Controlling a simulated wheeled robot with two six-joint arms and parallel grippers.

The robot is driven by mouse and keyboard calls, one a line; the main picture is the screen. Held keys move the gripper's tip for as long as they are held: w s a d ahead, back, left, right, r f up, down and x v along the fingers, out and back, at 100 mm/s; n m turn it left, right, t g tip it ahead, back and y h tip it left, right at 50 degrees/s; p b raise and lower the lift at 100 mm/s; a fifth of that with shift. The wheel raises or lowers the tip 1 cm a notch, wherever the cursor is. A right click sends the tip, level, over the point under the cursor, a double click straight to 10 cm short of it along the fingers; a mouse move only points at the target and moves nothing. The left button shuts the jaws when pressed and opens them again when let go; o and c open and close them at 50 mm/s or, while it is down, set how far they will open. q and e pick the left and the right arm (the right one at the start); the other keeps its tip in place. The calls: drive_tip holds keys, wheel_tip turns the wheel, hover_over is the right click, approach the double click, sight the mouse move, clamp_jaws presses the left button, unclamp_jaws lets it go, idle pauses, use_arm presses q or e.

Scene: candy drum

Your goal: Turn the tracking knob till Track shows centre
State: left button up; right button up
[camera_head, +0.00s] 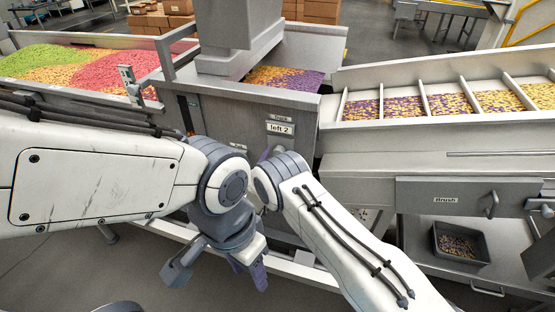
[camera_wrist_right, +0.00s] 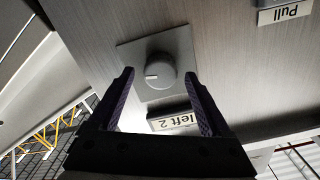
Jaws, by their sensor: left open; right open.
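The Track display (camera_head: 281,128) on the grey machine front reads "left 2" in the head view; it also shows upside down in the right wrist view (camera_wrist_right: 174,121). In the head view the knob is hidden behind my arms. My left gripper (camera_head: 216,274) is open and empty, low in front of the machine.
A label "Pull" (camera_wrist_right: 284,13) is beside the knob plate. A belt (camera_head: 285,78) of purple and orange candy runs above the panel. To the right are a "Brush" drawer (camera_head: 470,200) and a dark bin (camera_head: 460,245). My two arms are close together before the panel.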

drive_tip(key=shift+w+d, duration=0.15)
drive_tip(key=shift+w, duration=0.35)
drive_tip(key=shift+c, duration=0.3)
clamp_jaws()
